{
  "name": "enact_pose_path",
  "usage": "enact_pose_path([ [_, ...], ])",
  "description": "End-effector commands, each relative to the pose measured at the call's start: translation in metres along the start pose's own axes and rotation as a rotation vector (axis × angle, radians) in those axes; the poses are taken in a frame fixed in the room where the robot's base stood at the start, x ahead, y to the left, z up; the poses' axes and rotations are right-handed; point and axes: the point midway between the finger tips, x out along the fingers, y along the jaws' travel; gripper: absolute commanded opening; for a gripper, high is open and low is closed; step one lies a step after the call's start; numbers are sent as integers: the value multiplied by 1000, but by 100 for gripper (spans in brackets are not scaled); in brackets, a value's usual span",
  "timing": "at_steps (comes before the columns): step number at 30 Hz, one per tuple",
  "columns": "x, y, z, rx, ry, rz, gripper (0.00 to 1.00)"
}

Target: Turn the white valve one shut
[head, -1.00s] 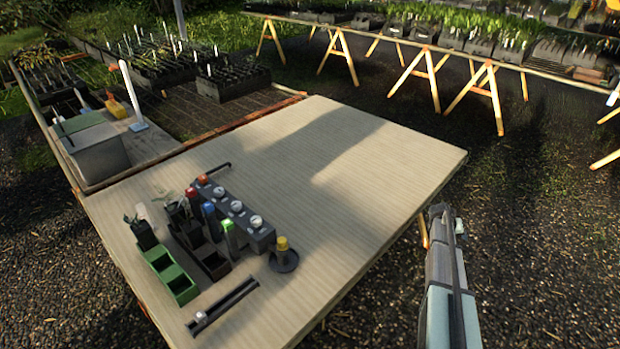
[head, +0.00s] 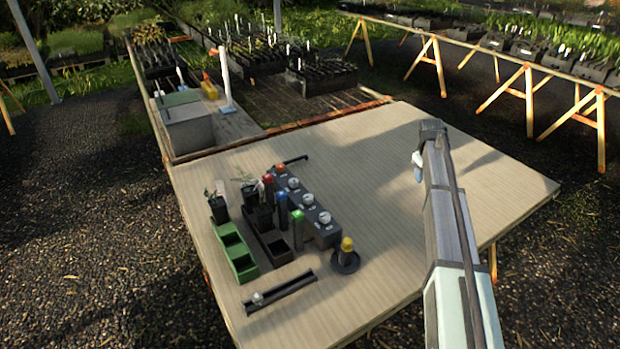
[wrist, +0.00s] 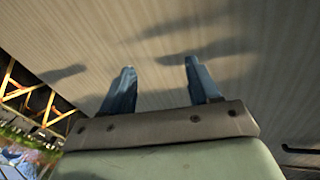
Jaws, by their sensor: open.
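A dark valve block (head: 312,212) stands on the table with a row of white knobs, (head: 293,183) being the far one, then a middle knob (head: 308,198) and a near knob (head: 324,217). An orange-red knob (head: 280,168) sits at the far end of the row. I cannot read any labels or tell which knob is valve one. My gripper (wrist: 158,78) is open and empty in the wrist view, over bare tabletop. In the head view my gripper (head: 417,168) is above the table, well right of the block; its fingers are partly hidden.
Left of the block stand red, blue and green topped posts (head: 297,230), dark pots and a green tray (head: 238,257). A yellow-topped post on a round base (head: 346,257) and a slotted rail (head: 280,292) are nearer. The table's right half (head: 470,170) is clear.

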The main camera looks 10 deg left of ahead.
Motion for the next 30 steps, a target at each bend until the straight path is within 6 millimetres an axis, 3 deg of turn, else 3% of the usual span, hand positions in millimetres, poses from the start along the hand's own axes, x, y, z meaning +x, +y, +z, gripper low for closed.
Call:
enact_pose_path([
  [1,-16,-32,-20,-57,29,-40,61],
  [6,-67,-130,-73,-248,126,-176,61],
  [12,-134,-244,-114,-476,241,-326,61],
  [15,-162,-290,-124,-571,288,-387,61],
  [18,-184,-323,-130,-641,326,-430,61],
  [22,-198,-346,-133,-693,352,-463,61],
  [26,-199,-355,-134,-708,360,-473,61],
  [30,-186,-363,-136,-707,360,-473,61],
])
